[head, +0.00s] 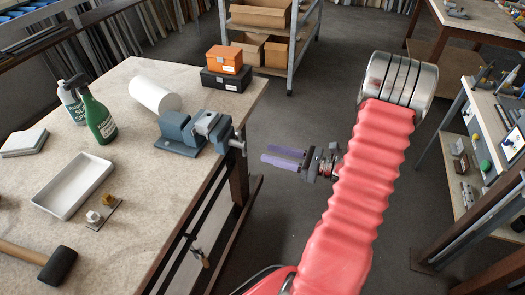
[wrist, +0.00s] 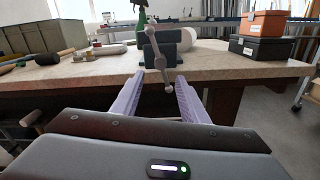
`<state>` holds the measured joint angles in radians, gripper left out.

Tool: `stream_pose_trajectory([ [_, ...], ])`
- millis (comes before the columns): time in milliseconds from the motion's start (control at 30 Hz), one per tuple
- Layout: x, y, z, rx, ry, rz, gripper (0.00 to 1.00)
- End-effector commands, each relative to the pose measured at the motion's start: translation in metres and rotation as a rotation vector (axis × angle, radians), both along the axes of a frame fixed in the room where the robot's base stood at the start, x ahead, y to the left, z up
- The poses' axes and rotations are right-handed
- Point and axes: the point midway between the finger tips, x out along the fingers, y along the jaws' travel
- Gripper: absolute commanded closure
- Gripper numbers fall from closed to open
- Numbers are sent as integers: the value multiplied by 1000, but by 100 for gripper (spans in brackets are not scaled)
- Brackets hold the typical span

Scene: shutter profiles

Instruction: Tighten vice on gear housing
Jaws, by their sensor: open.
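The blue-grey vice (head: 178,130) sits at the right edge of the workbench in the head view. A light grey part (head: 207,122), seemingly the gear housing, sits between its jaws; I cannot tell how tightly. The vice handle (head: 239,141) hangs at the bench edge. In the wrist view the vice (wrist: 160,52) is straight ahead, its handle bar (wrist: 157,62) slightly tilted from upright. My gripper (head: 264,153) is open and empty, right of the vice and apart from it. In the wrist view its purple fingers (wrist: 159,78) stand either side of the handle's lower end in the picture.
A white roll (head: 154,95), spray bottles (head: 98,116), a white tray (head: 73,186) and a mallet (head: 45,262) lie on the bench. Orange and black boxes (head: 226,77) stand behind the vice. Floor (head: 270,200) between bench and my arm is clear. A shelf unit (head: 480,150) stands right.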

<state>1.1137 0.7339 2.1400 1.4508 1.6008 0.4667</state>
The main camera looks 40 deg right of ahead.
Motion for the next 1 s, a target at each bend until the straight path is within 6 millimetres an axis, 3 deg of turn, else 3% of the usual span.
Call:
stream_pose_trajectory([
  [300,-22,-14,0,1,1,0,60],
  [1000,-23,-16,-3,-23,-3,-3,60],
])
